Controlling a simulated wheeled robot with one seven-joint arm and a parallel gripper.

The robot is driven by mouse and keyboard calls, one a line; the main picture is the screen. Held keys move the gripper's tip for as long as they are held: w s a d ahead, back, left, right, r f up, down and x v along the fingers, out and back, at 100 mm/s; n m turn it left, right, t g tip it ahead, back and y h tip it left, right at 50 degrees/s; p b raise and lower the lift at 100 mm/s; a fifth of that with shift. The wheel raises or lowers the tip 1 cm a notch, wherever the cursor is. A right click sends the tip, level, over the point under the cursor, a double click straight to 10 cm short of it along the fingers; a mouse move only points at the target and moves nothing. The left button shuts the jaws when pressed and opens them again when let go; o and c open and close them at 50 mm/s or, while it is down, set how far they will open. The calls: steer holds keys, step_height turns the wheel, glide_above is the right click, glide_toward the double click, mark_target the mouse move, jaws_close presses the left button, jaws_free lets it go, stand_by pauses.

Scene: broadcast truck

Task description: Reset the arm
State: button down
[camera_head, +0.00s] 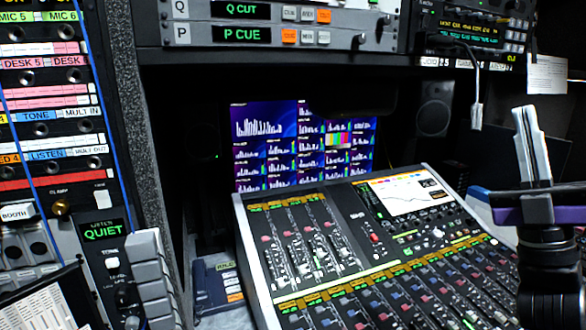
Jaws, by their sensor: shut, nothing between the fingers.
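My gripper (525,112) is at the right side of the view, with its pale fingers pointing up and shut together. Nothing is held between them. Its dark wrist and a purple band show below the fingers, in front of the right edge of the audio mixing console (350,218). The rest of my arm runs out of the picture at the bottom right.
The sloping console fills the lower middle and right. A screen with level meters (268,115) stands behind it. A patch panel (45,120) with blue cables is at left. Rack units (290,37) hang above. A speaker (434,108) and hanging connector (476,115) are behind my gripper.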

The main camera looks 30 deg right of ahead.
steer(key=w+a+f+m+g+h, duration=0.1)
steer(key=a+f+m+g+h, duration=0.1)
steer(key=a+f+m+g, duration=0.5)
steer(key=a+f+m+h, duration=0.1)
steer(key=f+m+h, duration=0.3)
steer(key=f, duration=0.7)
steer(key=w+a+f+m+g+h, duration=0.1)
steer(key=a+f+m+g, duration=0.3)
steer(key=f+m, duration=0.3)
steer(key=s+a+f+n+g+y, duration=0.5)
steer(key=s+a+f+y, duration=0.6)
steer(key=s+a+f, duration=0.5)
step_height(320, 180, down, 3)
steer(key=shift+a+r+y, duration=0.1)
steer(key=shift+a+y, duration=0.2)
steer(key=shift+y, duration=0.1)
steer(key=shift+w, duration=0.1)
